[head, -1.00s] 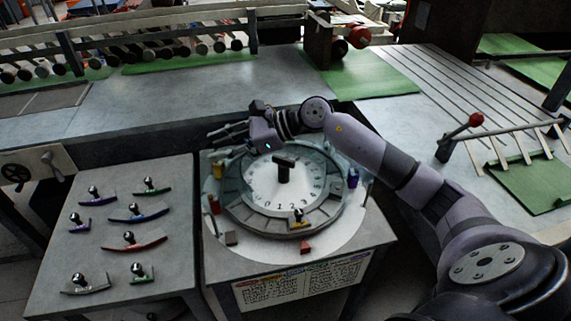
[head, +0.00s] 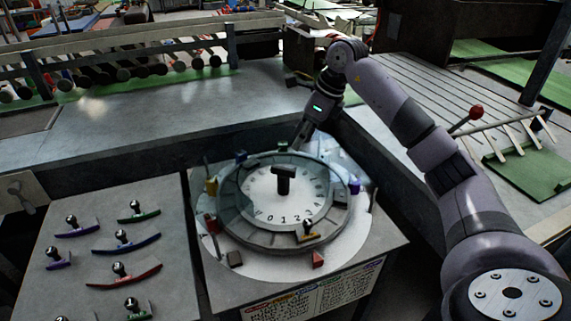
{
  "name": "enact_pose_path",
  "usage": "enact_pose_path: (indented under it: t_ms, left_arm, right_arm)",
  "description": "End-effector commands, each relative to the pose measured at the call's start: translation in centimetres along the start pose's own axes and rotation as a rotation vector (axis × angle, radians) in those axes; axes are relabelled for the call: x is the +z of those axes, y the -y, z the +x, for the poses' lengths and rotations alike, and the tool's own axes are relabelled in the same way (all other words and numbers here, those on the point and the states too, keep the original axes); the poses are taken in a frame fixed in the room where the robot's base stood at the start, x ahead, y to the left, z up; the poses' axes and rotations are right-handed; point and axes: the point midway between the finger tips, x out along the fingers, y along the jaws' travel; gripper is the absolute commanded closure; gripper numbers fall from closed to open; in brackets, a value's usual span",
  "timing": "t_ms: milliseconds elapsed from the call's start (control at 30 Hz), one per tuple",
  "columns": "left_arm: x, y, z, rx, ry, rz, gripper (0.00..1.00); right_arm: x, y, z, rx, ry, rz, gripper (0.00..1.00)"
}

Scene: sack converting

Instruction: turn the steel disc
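The steel disc (head: 250,226) is a round grey dial with a numbered pale face and a segmented rim, on the square stand in the middle of the head view. A black T-shaped handle (head: 283,181) stands upright at its centre. My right gripper (head: 298,142) points down at the disc's far edge, just behind the handle in the picture. Its fingers are dark and small here, so their gap and any contact with the rim cannot be told. My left gripper is out of view.
Small coloured blocks surround the disc, including a red one (head: 318,260) in front and a purple one (head: 354,187) at right. A grey table (head: 190,262) at left holds several knobbed curved pieces.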

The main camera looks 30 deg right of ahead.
Motion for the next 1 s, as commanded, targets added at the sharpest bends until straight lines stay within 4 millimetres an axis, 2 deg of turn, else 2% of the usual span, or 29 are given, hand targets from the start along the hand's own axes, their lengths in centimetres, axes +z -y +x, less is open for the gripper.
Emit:
enact_pose_path:
  t_ms: [300, 500, 700, 967, 1000]
  left_arm:
    - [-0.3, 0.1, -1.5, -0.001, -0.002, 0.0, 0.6]
    - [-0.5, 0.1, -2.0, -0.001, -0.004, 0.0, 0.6]
    - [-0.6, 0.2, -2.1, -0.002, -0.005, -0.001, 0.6]
    - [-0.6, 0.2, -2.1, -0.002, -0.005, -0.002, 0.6]
    - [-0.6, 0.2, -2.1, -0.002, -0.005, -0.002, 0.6]
  right_arm:
    - [0.1, -0.1, 6.9, 0.005, 0.0, 0.0, 0.68]
    - [0.1, 0.0, 9.9, 0.003, 0.001, 0.001, 0.68]
    - [0.1, 0.0, 11.2, 0.0, 0.001, 0.0, 0.68]
    - [0.1, 0.0, 11.3, 0.0, 0.001, -0.001, 0.68]
    - [0.1, 0.0, 11.2, 0.0, 0.001, -0.001, 0.71]
